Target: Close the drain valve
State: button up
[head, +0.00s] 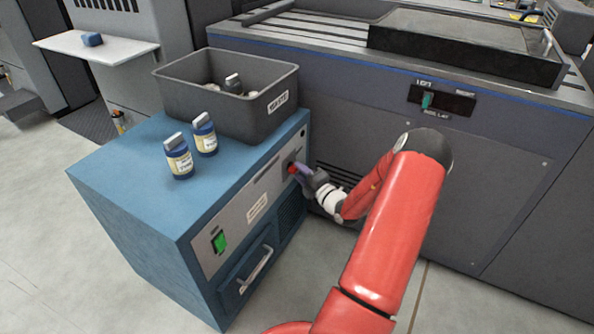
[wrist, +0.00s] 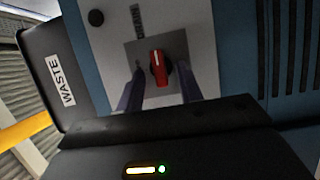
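The drain valve is a red knob (wrist: 158,68) with a pale mark, on a grey square plate under a label that reads like DRAIN. In the wrist view the knob's long side runs roughly up and down the picture. It also shows as a small red spot (head: 292,168) on the front panel of the blue cabinet (head: 110,185) in the head view. My gripper (wrist: 161,72) is open, with one finger on each side of the knob and a visible gap to both. In the head view my gripper (head: 302,174) is at the panel and partly covers the valve.
A grey WASTE bin (head: 195,98) holding several items stands on the cabinet. Two blue bottles (head: 179,160) (head: 204,136) stand beside it. A green switch (head: 219,241) and a drawer handle (head: 255,270) are lower on the front. A large grey machine (head: 480,170) stands close behind my arm.

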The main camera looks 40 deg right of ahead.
jog(key=shift+w, duration=1)
jog(key=shift+c, duration=0.5)
jog(key=c, duration=0.6)
jog(key=shift+o, duration=0.2)
